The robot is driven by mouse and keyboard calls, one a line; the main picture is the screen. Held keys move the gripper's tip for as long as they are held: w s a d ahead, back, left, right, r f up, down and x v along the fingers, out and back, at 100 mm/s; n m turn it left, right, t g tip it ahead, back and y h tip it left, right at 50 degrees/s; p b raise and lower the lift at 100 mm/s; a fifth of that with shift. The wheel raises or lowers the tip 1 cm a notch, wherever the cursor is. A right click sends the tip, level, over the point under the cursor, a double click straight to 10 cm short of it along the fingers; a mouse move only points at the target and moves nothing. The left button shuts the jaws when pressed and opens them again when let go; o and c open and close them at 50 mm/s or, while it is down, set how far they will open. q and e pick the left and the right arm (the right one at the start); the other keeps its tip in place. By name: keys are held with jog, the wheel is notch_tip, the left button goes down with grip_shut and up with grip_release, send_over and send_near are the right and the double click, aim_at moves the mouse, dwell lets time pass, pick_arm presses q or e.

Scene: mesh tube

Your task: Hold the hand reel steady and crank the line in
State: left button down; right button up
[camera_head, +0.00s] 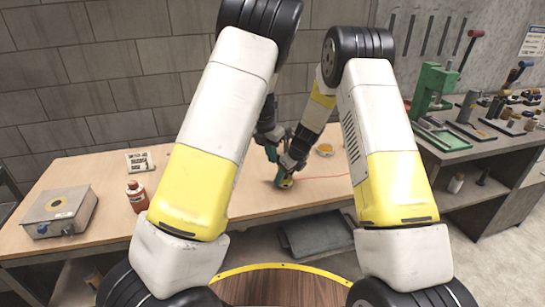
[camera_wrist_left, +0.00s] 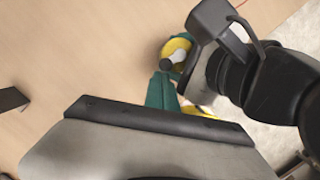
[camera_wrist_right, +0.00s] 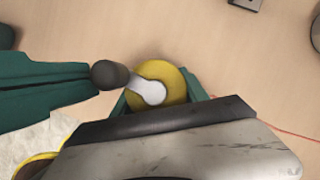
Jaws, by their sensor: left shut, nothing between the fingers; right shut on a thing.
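The hand reel (camera_head: 285,182) is on the table, with a yellow drum (camera_wrist_right: 172,85), a pale crank arm (camera_wrist_right: 150,92) and a dark crank knob (camera_wrist_right: 108,74). The drum also shows in the left wrist view (camera_wrist_left: 178,47). My left gripper (camera_head: 271,153) has teal fingers shut with nothing between them; their tips are right beside the knob, touching or nearly so. My right gripper (camera_head: 287,167) is shut on the reel from the other side; its grip is mostly hidden behind its own body. A thin red line (camera_head: 322,177) runs from the reel to the right.
A grey box (camera_head: 60,212), an orange-red bottle (camera_head: 137,196) and a small sign (camera_head: 139,161) stand on the left part of the table (camera_head: 110,170). A tool bench with a green press (camera_head: 432,85) stands at the right.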

pick_arm(q)
jog(key=w+d+m+g+y, duration=0.1)
jog(key=w+d+m+g, duration=0.1)
jog(key=m, duration=1.5)
jog(key=w+d+m+g+y, duration=0.2)
jog(key=w+d+m, duration=0.3)
jog(key=m, duration=1.3)
jog(key=shift+g, duration=0.5)
jog(key=shift+w+f, duration=0.1)
dwell(0.4)
jog(key=shift+d, duration=0.15)
